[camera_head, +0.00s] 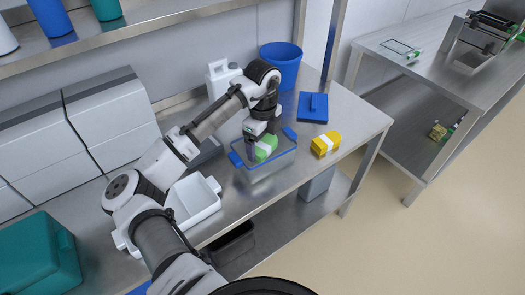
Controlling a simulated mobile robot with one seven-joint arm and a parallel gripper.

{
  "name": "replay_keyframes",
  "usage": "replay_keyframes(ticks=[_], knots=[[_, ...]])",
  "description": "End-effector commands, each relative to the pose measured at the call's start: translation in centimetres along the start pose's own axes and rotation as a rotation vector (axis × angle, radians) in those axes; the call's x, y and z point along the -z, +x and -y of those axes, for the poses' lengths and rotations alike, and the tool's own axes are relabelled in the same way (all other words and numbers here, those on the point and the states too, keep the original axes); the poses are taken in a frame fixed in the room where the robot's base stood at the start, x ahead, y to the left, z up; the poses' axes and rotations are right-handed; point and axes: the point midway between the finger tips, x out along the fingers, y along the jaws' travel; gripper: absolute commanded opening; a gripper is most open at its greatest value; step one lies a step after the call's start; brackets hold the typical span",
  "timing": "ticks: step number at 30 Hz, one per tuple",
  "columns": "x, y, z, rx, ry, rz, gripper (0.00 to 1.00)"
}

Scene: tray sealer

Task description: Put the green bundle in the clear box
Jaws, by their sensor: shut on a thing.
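The green bundle (268,143) with a white band is at the middle of the steel table. My gripper (260,140) points down and is shut on it. The clear box (276,162), with blue handles at its left and right ends, is below it. The bundle appears within the box's outline; I cannot tell whether it touches the box floor or hangs just above. My gripper hides part of the bundle and the box's back side.
A yellow bundle (326,143) with a white band and a blue flat lidded item (313,107) lie to the right. A blue bucket (281,62) and white jug (222,79) stand behind. A white tray (193,204) is left, under my arm. The table's front edge is close.

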Motion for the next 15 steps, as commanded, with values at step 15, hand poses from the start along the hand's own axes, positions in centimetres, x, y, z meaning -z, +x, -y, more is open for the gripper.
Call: replay_keyframes(ticks=[15], knots=[[0.0, 4.4, 0.0, 0.001, -0.001, 0.001, 0.62]])
